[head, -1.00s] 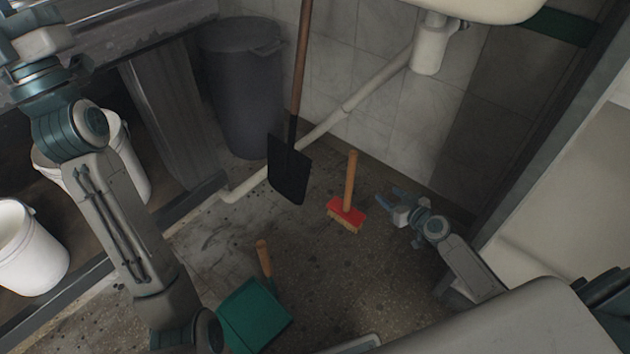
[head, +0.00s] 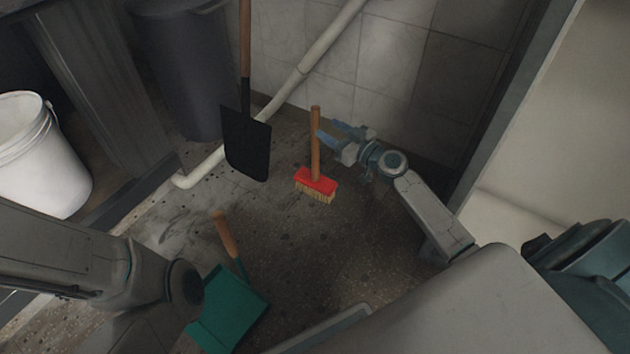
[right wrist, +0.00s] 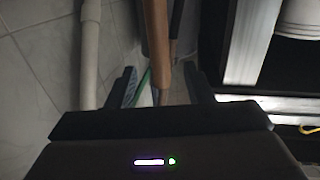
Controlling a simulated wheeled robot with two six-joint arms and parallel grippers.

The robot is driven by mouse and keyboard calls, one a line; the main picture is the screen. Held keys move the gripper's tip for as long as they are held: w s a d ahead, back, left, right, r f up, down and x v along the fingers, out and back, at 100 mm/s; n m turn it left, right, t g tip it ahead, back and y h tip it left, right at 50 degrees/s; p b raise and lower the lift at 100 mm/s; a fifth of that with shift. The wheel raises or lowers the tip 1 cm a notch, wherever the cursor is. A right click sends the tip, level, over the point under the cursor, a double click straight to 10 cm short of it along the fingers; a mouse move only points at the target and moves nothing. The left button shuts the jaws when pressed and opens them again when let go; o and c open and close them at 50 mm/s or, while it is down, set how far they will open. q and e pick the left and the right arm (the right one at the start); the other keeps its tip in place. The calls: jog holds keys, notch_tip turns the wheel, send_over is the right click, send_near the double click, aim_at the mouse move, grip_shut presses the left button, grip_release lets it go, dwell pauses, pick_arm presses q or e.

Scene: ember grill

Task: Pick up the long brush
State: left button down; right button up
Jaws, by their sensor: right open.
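The long brush (head: 316,183) has a red head with pale bristles and a wooden handle. It stands upright on the floor in the middle of the head view. My right gripper (head: 331,134) is beside the handle, coming from the right with its fingers pointing at it. In the right wrist view, the right gripper (right wrist: 163,87) is open, and a wooden shaft (right wrist: 156,40), seemingly the brush handle, shows between its fingers. I cannot tell whether they touch. My left arm crosses the lower left of the head view; its gripper is out of frame.
A black shovel (head: 246,143) leans at the wall just left of the brush. A green dustpan (head: 228,308) with a wooden handle lies nearer. A white bucket (head: 40,155), dark bin (head: 180,70) and white pipe (head: 310,62) stand around. Floor between brush and dustpan is clear.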

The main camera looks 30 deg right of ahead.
aim_at(319, 124)
jog(key=shift+x, duration=3.2)
jog(key=shift+f, duration=0.15)
jog(key=shift+c, duration=0.2)
grip_shut()
